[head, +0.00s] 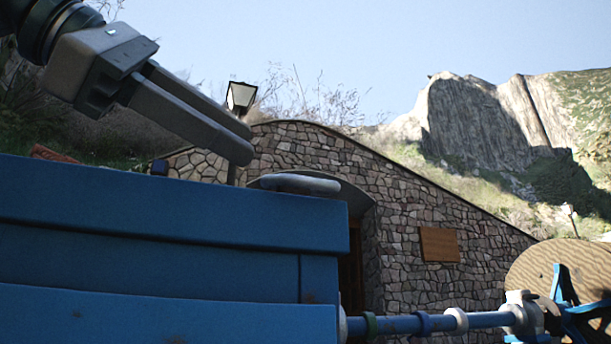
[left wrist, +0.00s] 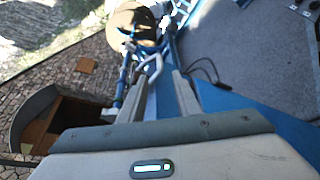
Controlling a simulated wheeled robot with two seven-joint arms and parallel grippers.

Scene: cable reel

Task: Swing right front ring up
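My left gripper (head: 244,143) comes in from the upper left of the head view, above a large blue box-like body, with its two fingers apart and nothing visible between them. In the left wrist view its fingers (left wrist: 163,98) also stand apart. A blue shaft (head: 490,319) with several collars runs to a light grey bracket (head: 522,316) at the lower right, beside a wooden cable reel (head: 550,265). The reel also shows in the left wrist view (left wrist: 128,18). I cannot tell which part is the right front ring. My right gripper is not in view.
The blue body (head: 150,215) fills the lower left of the head view. A stone wall (head: 430,205) stands behind, with a lamp (head: 241,97). Open air surrounds the gripper.

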